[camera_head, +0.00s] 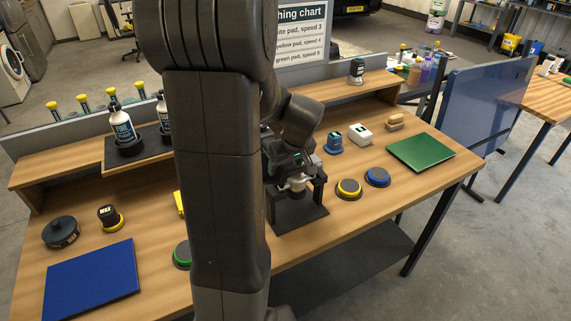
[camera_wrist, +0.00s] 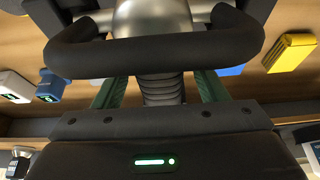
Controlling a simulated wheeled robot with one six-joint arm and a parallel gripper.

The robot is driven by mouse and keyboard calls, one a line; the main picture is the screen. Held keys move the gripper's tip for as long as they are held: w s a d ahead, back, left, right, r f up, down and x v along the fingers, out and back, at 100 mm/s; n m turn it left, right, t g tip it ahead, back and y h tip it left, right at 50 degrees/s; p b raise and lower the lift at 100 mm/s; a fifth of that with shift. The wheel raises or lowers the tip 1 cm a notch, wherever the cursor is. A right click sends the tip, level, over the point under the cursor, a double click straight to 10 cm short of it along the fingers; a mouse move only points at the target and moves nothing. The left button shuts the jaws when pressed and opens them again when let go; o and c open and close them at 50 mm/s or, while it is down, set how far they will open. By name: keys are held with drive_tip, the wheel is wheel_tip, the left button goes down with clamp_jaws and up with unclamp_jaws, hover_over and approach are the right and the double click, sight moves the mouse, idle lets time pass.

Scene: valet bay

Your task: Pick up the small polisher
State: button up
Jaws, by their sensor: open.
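The small polisher, as I take it, stands in a black stand (camera_head: 300,213) at the middle of the workbench, and my arm hides much of it in the head view. Its silver head (camera_head: 296,184) shows there below my wrist. In the wrist view it has a silver body (camera_wrist: 150,18), a black loop handle (camera_wrist: 155,46) and a dark ribbed neck (camera_wrist: 162,90). My gripper (camera_wrist: 158,85) is open, with its green-sided fingers on either side of the ribbed neck. Gaps show between fingers and neck. I cannot tell the fingers' depth relative to the neck.
Yellow-rimmed (camera_head: 349,189) and blue-rimmed (camera_head: 377,177) pads lie right of the stand. A blue device (camera_head: 333,142), white box (camera_head: 360,134) and green mat (camera_head: 421,151) are beyond. A wax applicator (camera_head: 109,217), black disc (camera_head: 61,232) and blue mat (camera_head: 92,282) lie left. A raised shelf (camera_head: 335,88) runs behind.

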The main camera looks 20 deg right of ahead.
drive_tip(key=shift+w+f, duration=0.2)
drive_tip(key=shift+f, duration=0.5)
drive_tip(key=shift+c, duration=0.3)
drive_tip(key=shift+r, duration=0.1)
drive_tip(key=c, duration=1.3)
wheel_tip(320, 180, up, 10)
drive_tip(key=shift+r+b, duration=0.1)
drive_tip(key=shift+b, duration=0.25)
drive_tip(key=o, duration=0.8)
drive_tip(key=shift+c, duration=0.2)
clamp_jaws()
